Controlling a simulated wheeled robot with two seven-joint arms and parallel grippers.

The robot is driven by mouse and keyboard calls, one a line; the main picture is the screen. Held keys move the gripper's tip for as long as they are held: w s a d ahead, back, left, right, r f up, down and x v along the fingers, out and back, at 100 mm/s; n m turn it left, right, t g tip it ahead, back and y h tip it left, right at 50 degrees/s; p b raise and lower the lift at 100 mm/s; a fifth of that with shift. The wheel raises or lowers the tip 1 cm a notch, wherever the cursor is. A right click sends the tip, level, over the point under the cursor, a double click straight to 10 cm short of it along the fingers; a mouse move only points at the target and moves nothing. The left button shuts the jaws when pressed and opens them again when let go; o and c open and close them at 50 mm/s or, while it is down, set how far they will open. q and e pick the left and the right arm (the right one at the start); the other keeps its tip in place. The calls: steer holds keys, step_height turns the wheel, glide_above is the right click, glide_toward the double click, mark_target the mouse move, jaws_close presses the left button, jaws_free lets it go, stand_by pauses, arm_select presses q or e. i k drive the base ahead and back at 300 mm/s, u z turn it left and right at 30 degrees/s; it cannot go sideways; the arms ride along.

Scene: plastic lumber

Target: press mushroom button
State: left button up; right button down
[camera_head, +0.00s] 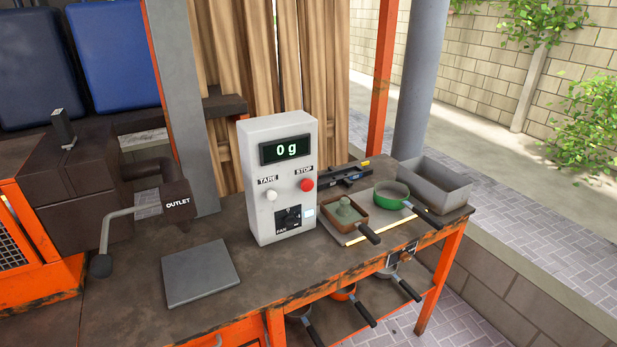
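A light grey control box (277,176) stands upright on the workbench. Its dark display reads "0 g". The red mushroom button (307,185) sits on its front at the right, under the label "STOP". A white button (271,195) sits to its left under the label "TARE". Neither of my grippers shows in the head view, and nothing touches the box or covers the red button.
A flat grey plate (201,273) lies left of the box, near the dark outlet spout (178,203) and its lever. Right of the box are a square brown pan (345,214), a green pan (392,195) and a grey bin (434,184). The space before the box is clear.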

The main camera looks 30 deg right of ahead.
mark_target(307, 184)
steer(key=z, duration=0.5)
steer(key=k, duration=0.6)
steer(key=z, duration=1.05)
steer(key=i, duration=0.9)
steer(key=u, duration=0.8)
steer(key=i, duration=0.65)
steer(key=u, duration=0.7)
